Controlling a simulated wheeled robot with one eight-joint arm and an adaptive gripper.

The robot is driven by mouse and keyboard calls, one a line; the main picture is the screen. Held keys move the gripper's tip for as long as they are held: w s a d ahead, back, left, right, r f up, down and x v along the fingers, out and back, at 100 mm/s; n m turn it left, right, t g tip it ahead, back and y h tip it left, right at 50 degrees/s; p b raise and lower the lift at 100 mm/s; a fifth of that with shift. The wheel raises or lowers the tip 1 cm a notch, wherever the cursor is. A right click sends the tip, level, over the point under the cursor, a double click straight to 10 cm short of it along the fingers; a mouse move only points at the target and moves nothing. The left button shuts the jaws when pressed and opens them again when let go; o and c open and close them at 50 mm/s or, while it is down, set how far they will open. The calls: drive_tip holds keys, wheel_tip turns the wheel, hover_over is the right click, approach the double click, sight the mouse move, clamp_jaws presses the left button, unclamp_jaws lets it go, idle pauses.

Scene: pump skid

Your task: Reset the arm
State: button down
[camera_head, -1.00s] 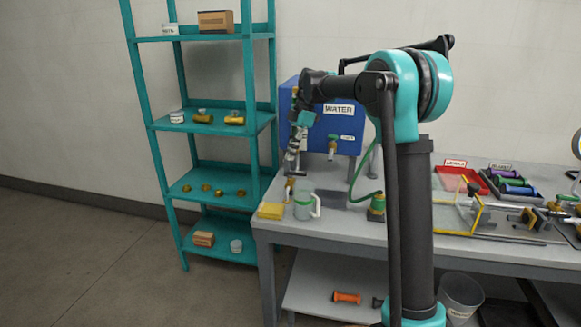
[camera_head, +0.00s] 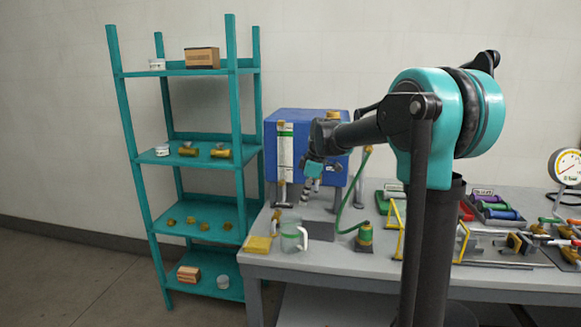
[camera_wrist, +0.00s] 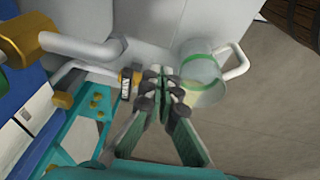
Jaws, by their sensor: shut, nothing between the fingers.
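My arm bends over the bench, its forearm reaching left in front of the blue water unit (camera_head: 300,124). My gripper (camera_head: 304,194) hangs fingers down above the bench, just above and behind the clear mug with a green band (camera_head: 292,238). In the wrist view my gripper (camera_wrist: 164,84) is shut and empty, its fingertips together. The mug (camera_wrist: 201,72) is to the right of the fingertips there and looks apart from them. A small fitting with a dark tag (camera_wrist: 126,84) is just left of the fingertips. The arm hides part of the blue unit's front.
A yellow block (camera_head: 257,245) lies at the bench's left end. A green hose (camera_head: 352,202) runs down to a brass-and-green fitting (camera_head: 365,236). A teal shelf (camera_head: 195,151) stands left. Coloured tools and a gauge (camera_head: 566,166) are at right.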

drive_tip(key=s+d+f+m+t, duration=0.2)
drive_tip(key=s+d+f+m, duration=0.1)
drive_tip(key=s+d+m, duration=0.2)
drive_tip(key=s+d+f+m+t+h, duration=0.1)
drive_tip(key=s+d+f+m+t, duration=0.1)
drive_tip(key=s+d+f+m, duration=0.2)
drive_tip(key=s+d+f+m+t+h, duration=0.1)
drive_tip(key=s+d+f+m+t, duration=0.1)
drive_tip(key=s+d+m, duration=0.3)
drive_tip(key=shift+s+d+f+m, duration=0.3)
drive_tip(key=shift+s+f+m, duration=0.45)
drive_tip(key=shift+m, duration=0.15)
drive_tip(key=s+f+g, duration=0.2)
drive_tip(key=s+f, duration=0.5)
drive_tip(key=s, duration=0.6)
drive_tip(key=shift+d+f+m+g+h, duration=0.2)
drive_tip(key=shift+f+m+g+h, duration=0.1)
drive_tip(key=shift+g, duration=0.1)
